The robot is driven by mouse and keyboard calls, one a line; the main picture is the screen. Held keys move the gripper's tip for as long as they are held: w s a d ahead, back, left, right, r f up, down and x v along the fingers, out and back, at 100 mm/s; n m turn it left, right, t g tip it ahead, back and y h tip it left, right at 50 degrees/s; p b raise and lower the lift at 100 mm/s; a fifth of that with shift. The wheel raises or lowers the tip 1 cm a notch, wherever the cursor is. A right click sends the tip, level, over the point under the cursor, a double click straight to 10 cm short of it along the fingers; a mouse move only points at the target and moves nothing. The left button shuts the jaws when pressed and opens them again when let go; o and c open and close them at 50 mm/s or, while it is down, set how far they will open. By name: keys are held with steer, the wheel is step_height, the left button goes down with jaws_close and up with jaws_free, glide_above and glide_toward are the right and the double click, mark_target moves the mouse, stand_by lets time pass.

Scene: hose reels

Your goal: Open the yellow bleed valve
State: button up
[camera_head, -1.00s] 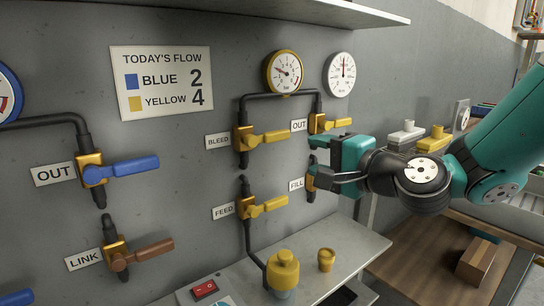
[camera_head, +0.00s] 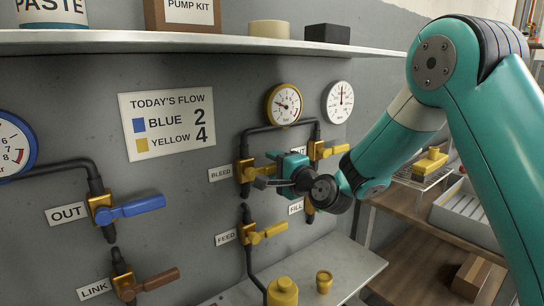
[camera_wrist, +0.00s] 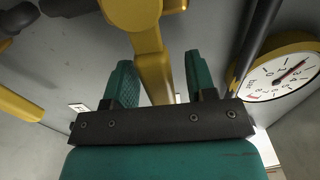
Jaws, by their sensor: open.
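The yellow bleed valve (camera_head: 243,172) is on the vertical dark pipe beside the BLEED label (camera_head: 220,174). Its yellow lever pointed right, across the pipe, in the earlier head view; my gripper now hides most of it there. My gripper (camera_head: 268,169) is open at that lever. In the wrist view, a yellow lever (camera_wrist: 152,68) runs between the two teal fingers of my gripper (camera_wrist: 160,85), with visible space on both sides. I cannot tell whether a finger touches it.
The yellow-rimmed gauge (camera_head: 284,104) hangs just above. The yellow OUT valve (camera_head: 322,151) is close on the right, and the yellow FEED valve (camera_head: 256,234) is below. A shelf (camera_head: 200,42) runs overhead. A yellow capped jar (camera_head: 282,292) and small yellow cup (camera_head: 324,281) stand below.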

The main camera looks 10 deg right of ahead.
steer(key=shift+w+a, duration=0.25)
steer(key=shift+w, duration=0.35)
jaws_close()
